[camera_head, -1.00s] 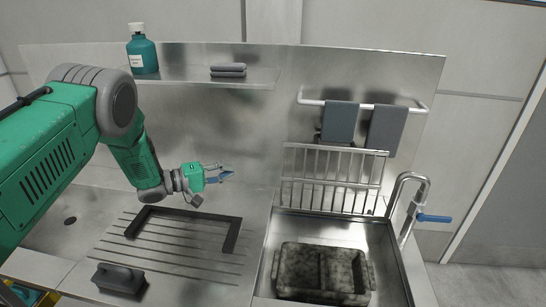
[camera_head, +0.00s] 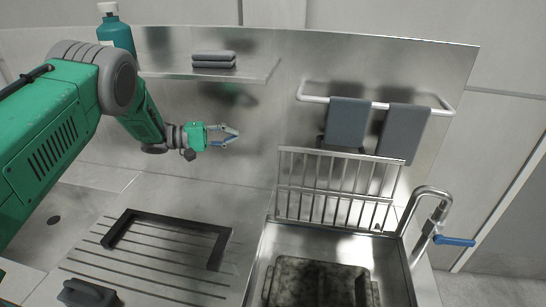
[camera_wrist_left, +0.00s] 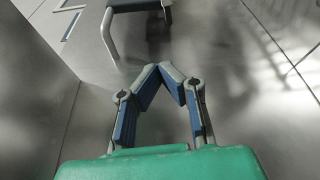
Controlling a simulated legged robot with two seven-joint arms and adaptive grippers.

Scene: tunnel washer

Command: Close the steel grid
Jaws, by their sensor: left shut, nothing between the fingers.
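The steel grid (camera_head: 335,190) stands upright at the back edge of the sink (camera_head: 397,268), leaning near the steel back wall. My left gripper (camera_head: 237,137) is in front of the back wall, left of the grid and higher than its top bar, apart from it. Its fingertips meet and hold nothing. The left wrist view shows the same gripper (camera_wrist_left: 171,70) with its blue-padded fingers touching at the tips. My right gripper is not in view.
A dirty tray (camera_head: 320,285) lies in the sink. A faucet (camera_head: 432,215) with a blue lever stands right of it. Grey towels (camera_head: 347,122) hang on a rail above the grid. A shelf (camera_head: 255,72) holds folded cloths and a teal bottle. A black frame (camera_head: 160,215) lies on the drainboard.

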